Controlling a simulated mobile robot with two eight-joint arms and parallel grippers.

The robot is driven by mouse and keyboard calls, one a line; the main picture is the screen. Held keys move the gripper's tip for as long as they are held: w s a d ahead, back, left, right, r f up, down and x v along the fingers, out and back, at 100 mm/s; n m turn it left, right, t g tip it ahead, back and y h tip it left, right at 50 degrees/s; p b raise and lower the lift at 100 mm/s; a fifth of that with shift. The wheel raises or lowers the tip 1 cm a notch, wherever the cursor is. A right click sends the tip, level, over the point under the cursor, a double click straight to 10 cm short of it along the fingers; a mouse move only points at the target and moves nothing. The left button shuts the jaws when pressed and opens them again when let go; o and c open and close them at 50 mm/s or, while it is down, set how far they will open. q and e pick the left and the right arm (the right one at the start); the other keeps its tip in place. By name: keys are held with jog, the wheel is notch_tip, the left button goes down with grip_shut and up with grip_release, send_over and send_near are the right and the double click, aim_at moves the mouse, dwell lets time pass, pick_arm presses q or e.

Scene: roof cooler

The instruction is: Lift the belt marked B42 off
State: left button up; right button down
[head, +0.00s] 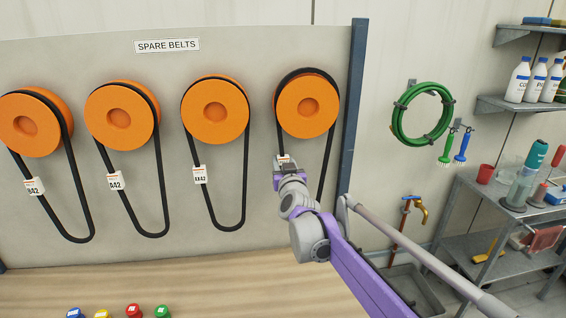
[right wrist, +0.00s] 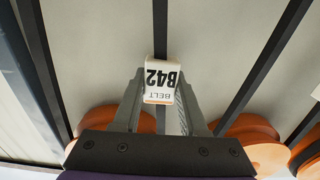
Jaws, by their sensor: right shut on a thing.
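The belt marked B42 (head: 327,165) is a black loop hanging over the rightmost orange pulley (head: 307,104) on the spare-belts board. Its white tag (right wrist: 161,82) reads B42, upside down, in the right wrist view. My right gripper (head: 284,166) is at the left strand of this belt, below the pulley, and partly hides the tag in the head view. In the right wrist view the right gripper (right wrist: 160,97) has its fingers on either side of the tagged strand, shut on it. The belt is still around the pulley. My left gripper is not in view.
Several other belts hang on orange pulleys to the left, including one tagged AX42 (head: 200,175) and one tagged A42 (head: 115,183). A blue post (head: 351,100) edges the board at right. Coloured caps (head: 133,310) are on the wooden bench (head: 210,280) below.

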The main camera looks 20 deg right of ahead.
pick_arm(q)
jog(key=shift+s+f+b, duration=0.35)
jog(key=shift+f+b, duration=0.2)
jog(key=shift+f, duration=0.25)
pick_arm(e)
jog(key=shift+v, duration=2.05)
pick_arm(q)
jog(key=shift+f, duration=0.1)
pick_arm(e)
jog(key=shift+s, duration=0.25)
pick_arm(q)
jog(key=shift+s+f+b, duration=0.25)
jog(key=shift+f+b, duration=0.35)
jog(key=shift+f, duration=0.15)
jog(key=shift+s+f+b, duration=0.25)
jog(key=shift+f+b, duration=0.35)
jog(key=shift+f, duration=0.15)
pick_arm(e)
jog(key=r+v, duration=0.1)
jog(key=v, duration=1.1)
